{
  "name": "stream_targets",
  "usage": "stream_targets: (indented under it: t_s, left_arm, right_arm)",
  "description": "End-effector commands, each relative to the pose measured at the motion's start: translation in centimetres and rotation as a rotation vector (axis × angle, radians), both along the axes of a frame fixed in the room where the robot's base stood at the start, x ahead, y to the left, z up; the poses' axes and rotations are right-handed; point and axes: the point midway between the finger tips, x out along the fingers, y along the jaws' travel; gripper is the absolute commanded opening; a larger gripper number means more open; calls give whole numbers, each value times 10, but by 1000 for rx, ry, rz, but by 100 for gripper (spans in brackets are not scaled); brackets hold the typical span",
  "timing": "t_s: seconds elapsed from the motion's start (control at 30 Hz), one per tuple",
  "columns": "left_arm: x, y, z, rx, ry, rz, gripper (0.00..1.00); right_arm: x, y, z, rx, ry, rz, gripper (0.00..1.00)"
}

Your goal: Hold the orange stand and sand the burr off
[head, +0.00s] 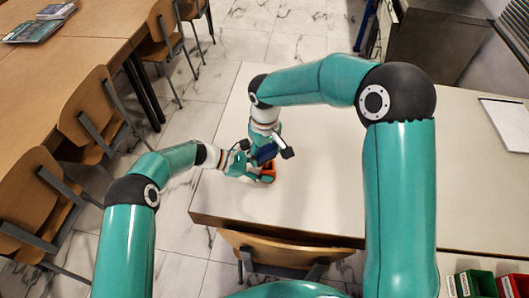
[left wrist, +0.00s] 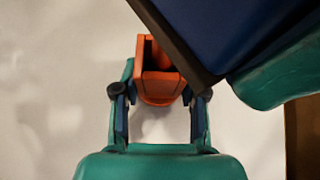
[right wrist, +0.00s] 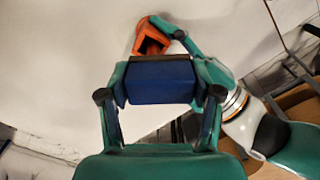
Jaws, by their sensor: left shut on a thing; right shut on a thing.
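The orange stand (head: 268,173) is on the white table near its left front corner. My left gripper (head: 253,173) is shut on it; in the left wrist view the stand (left wrist: 158,88) sits between the fingers, its hollow top partly covered. My right gripper (right wrist: 158,85) is shut on a dark blue block (right wrist: 160,72). The block (head: 265,154) is held right by the stand and overlaps it in the left wrist view (left wrist: 210,30), where a brown edge shows on its side. I cannot tell whether block and stand touch. No burr can be made out.
The white table (head: 330,180) is clear to the right of the stand. A clipboard with paper (head: 508,122) lies at the far right. A wooden chair (head: 285,250) stands at the table's front edge. Red and green boxes (head: 478,284) are at the lower right.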

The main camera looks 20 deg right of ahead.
Motion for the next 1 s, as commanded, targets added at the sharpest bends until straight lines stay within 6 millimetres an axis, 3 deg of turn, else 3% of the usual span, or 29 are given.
stream_targets:
  t_s: [0.53,1.0]
  left_arm:
    - [-2,-1,-1,-1,3,-5,23]
    - [-2,0,-1,-1,3,-7,23]
  right_arm:
    - [4,-27,-6,-4,14,0,28]
    - [4,-30,-7,-7,16,2,28]
